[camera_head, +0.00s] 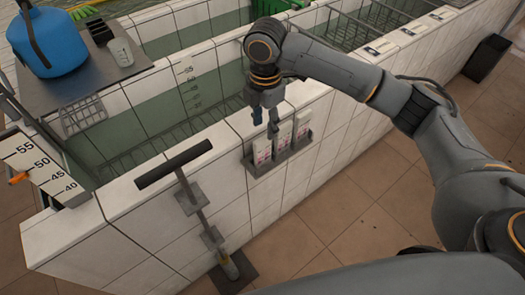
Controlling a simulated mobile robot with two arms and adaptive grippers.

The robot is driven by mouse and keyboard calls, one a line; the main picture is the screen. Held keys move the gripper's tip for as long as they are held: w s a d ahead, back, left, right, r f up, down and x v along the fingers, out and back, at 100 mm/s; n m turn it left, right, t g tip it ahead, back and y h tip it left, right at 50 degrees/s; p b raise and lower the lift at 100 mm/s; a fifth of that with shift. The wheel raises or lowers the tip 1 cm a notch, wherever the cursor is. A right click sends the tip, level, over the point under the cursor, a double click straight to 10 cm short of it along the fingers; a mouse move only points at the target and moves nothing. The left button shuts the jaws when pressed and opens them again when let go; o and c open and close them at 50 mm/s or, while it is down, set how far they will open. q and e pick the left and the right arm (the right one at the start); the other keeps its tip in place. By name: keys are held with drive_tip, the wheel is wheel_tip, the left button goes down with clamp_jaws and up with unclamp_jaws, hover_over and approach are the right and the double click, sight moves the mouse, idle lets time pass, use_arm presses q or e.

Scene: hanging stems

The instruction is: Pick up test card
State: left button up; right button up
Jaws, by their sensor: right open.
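Three white test cards with pink print stand side by side in a grey holder (282,158) on the outer face of the white tiled wall. They are the left card (263,151), the middle card (284,136) and the right card (303,123). My right gripper (265,121) is open and points down, just above the left and middle cards. Its fingers appear empty. Whether a fingertip touches a card I cannot tell. My left gripper is not in view.
A tiled tank (130,200) with green water lies behind the holder. A dark T-handled tool (174,164) stands against the wall to the left. A blue jug (48,42) sits on a grey shelf at upper left. A dark bin (487,58) stands at right.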

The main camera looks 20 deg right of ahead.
sight(263, 138)
wheel_tip(263, 138, down, 4)
drive_tip(key=shift+r, duration=0.25)
drive_tip(key=shift+a+f+p, duration=0.1)
drive_tip(key=shift+f+p, duration=0.35)
drive_tip(key=shift+f, duration=0.1)
wheel_tip(263, 138, down, 4)
drive_tip(key=shift+w+a+f+p, duration=0.15)
drive_tip(key=shift+p, duration=0.35)
clamp_jaws()
